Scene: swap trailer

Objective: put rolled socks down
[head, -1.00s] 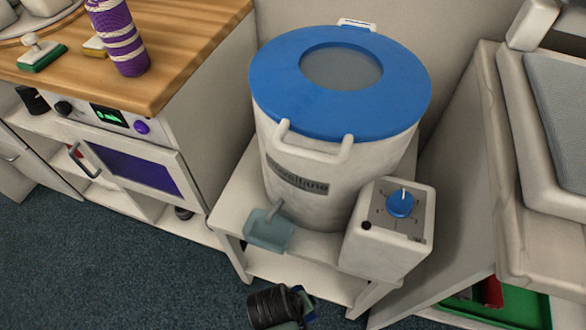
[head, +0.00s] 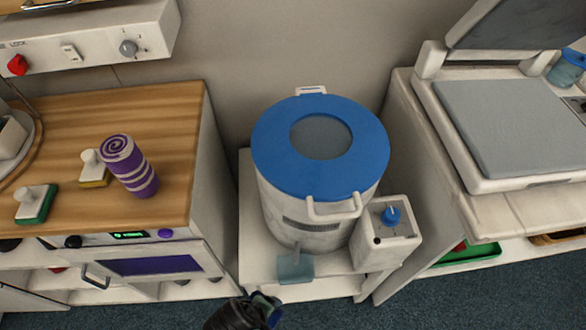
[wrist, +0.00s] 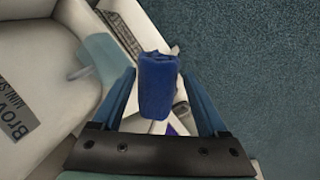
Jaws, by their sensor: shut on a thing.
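The rolled socks (wrist: 158,88), a dark blue soft bundle, sit between the two fingers of my gripper (head: 265,304) in the wrist view. My gripper is shut on them. In the head view it is at the bottom edge, in front of the white stand with the blue-lidded drum (head: 310,222). Only a little blue shows at its tip there, and the socks are mostly hidden. In the wrist view the socks are held in the air, with the drum to the left and the carpet to the right.
A wooden counter (head: 60,125) at left bears a purple striped roll (head: 130,167) and stamp-like handled blocks. A light blue scoop-like tray (head: 295,268) sits at the stand's front, beside a knobbed control box (head: 385,240). A cabinet with a grey-topped unit (head: 515,125) stands at right.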

